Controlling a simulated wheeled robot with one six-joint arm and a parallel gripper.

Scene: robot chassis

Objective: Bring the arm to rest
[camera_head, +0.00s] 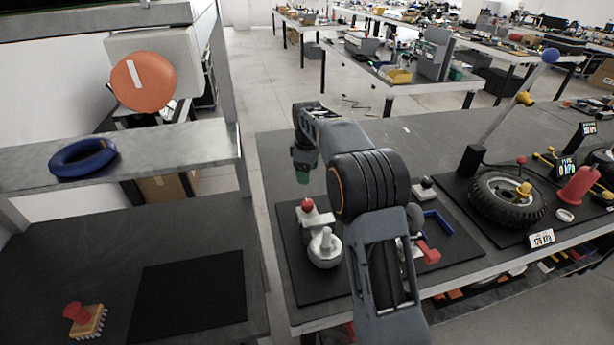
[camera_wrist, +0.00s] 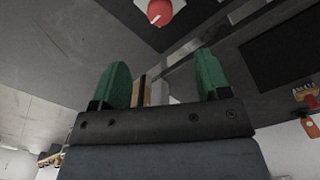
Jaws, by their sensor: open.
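My arm (camera_head: 370,185) reaches up over the workbench in the head view and bends over at the top, with the end turned down. My gripper (camera_head: 301,172) hangs above the left part of the bench, above and left of the red-knobbed device. In the wrist view my gripper (camera_wrist: 163,80) shows two green fingers standing well apart. Nothing is held between them. Part of the bench behind my arm is hidden.
A grey device with a red ball knob (camera_head: 307,205) stands on a black mat (camera_head: 300,285) below my gripper. A blue handle (camera_head: 438,222), a wheel (camera_head: 508,198) and a red cone (camera_head: 577,187) are farther right. A shelf with a blue ring (camera_head: 82,158) stands left, across a floor gap.

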